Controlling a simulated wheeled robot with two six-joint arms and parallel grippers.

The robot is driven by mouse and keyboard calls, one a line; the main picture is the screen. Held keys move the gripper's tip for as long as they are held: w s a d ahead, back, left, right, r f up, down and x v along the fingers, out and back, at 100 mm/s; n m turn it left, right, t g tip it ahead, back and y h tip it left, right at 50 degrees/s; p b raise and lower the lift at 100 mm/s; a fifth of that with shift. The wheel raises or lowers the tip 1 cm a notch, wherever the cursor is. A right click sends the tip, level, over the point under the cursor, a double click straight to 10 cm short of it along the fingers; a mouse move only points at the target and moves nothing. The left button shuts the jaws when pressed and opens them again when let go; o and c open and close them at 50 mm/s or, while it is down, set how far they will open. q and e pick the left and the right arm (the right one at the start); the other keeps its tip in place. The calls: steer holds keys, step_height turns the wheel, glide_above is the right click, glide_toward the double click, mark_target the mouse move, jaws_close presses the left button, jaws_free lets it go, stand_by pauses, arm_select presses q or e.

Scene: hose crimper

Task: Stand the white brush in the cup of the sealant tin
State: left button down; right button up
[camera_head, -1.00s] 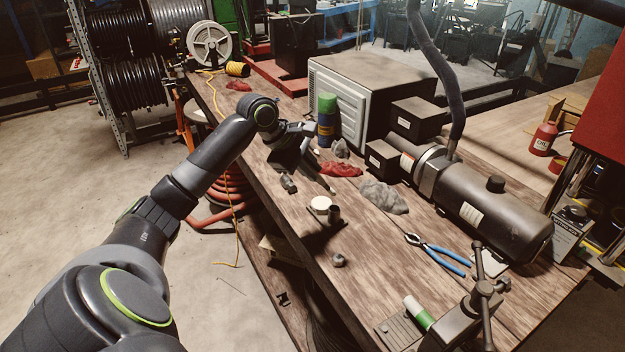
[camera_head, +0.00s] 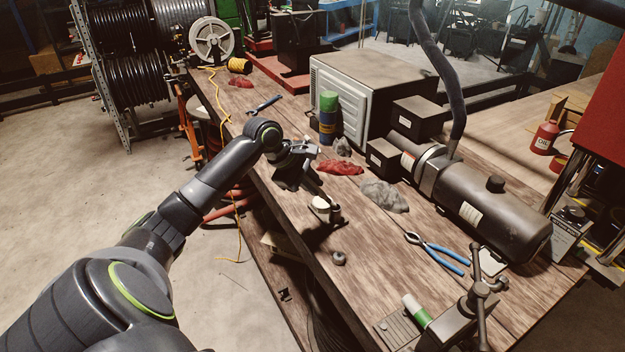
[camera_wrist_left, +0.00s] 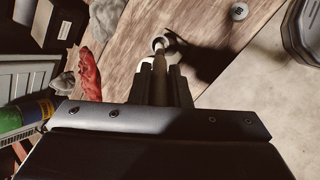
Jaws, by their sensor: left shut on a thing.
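My left gripper (camera_head: 306,180) is over the workbench, shut on the brush, which shows as a slim pale brown shaft (camera_wrist_left: 159,78) between the fingers in the left wrist view. The brush slants down and forward, and its far end is at the sealant tin. The tin (camera_head: 320,205) is small with a white top, and its dark cup (camera_head: 334,213) is on its right side. A pale round rim (camera_wrist_left: 160,42) shows at the brush's far end in the wrist view. I cannot tell whether the brush end is inside the cup or only above it. My right gripper is not in view.
A red rag (camera_head: 340,168) and a grey rag (camera_head: 384,196) lie beyond the tin. Blue-handled pliers (camera_head: 438,252) lie to the right, and a small round fitting (camera_head: 339,258) lies nearer. The bench's left edge (camera_head: 288,236) is close to the tin.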

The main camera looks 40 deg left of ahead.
arm_select(q)
steer(key=c, duration=1.4)
jaws_free()
steer(key=shift+o, duration=0.2)
steer(key=shift+r, duration=0.1)
steer(key=shift+r+b, duration=0.45)
steer(key=shift+b, duration=0.3)
steer(key=b+v, duration=0.1)
steer(key=v, duration=1.1)
steer(key=shift+b, duration=0.3)
steer(key=shift+r, duration=0.1)
